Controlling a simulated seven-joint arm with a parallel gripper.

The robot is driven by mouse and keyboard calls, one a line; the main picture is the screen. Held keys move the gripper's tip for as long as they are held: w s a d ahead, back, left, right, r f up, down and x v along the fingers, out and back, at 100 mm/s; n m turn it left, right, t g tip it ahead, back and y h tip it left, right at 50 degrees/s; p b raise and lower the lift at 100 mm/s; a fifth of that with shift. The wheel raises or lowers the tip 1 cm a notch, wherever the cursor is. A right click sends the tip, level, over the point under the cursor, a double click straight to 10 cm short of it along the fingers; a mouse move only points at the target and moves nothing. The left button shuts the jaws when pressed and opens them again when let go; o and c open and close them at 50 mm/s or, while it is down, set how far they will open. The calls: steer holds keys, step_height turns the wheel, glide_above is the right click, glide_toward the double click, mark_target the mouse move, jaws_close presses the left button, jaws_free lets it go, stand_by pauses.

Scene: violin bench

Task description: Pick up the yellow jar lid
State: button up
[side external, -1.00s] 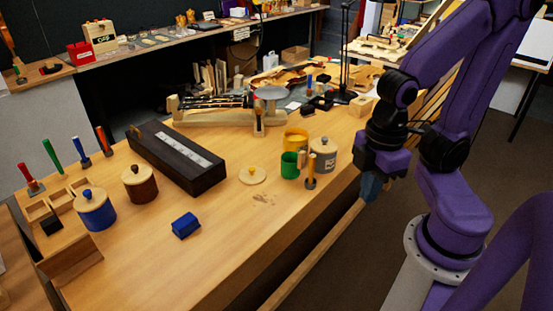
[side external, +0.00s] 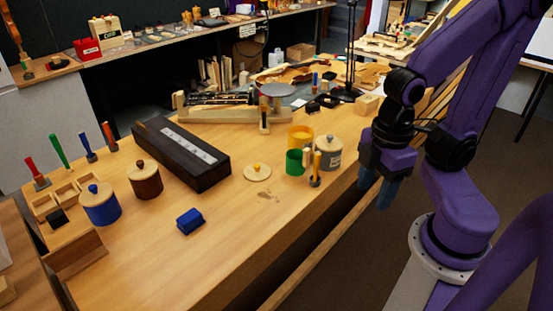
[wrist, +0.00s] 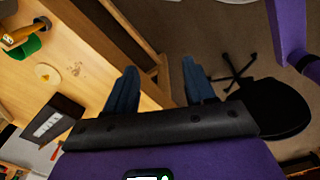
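The yellow jar lid (side external: 257,172) is a pale wooden disc with a yellow knob, lying flat on the bench top (side external: 240,225). It also shows in the wrist view (wrist: 47,74) at the left. The yellow jar (side external: 300,136) stands open, behind the green jar and to the right of the lid. My gripper (side external: 378,187) hangs beyond the bench's right edge, to the right of the lid and well apart from it. In the wrist view its two blue fingers (wrist: 161,88) are spread wide with nothing between them.
A green cup (side external: 294,162), a grey lidded jar (side external: 329,153) and an orange-handled tool (side external: 315,170) stand between the lid and my gripper. A black case (side external: 180,155) lies left of the lid. A blue block (side external: 190,221) sits in front. Bench around the lid is clear.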

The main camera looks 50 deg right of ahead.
steer(key=w+a+n+t+h, duration=0.1)
steer(key=w+a+n, duration=0.15)
steer(key=w, duration=0.85)
steer(key=w+a+n+h, duration=0.1)
steer(key=w+a+n, duration=0.15)
steer(key=w, duration=0.85)
steer(key=n+h, duration=0.2)
steer(key=n, duration=0.3)
glide_above(257, 166)
steer(key=a, duration=0.2)
steer(key=f, duration=1.8)
steer(key=shift+s+f, duration=0.2)
steer(key=shift+s, duration=0.1)
steer(key=shift+t+h, duration=0.3)
steer(key=shift+x, duration=2.7)
steer(key=shift+s+a, duration=0.1)
steer(key=shift+a, duration=0.05)
jaws_close()
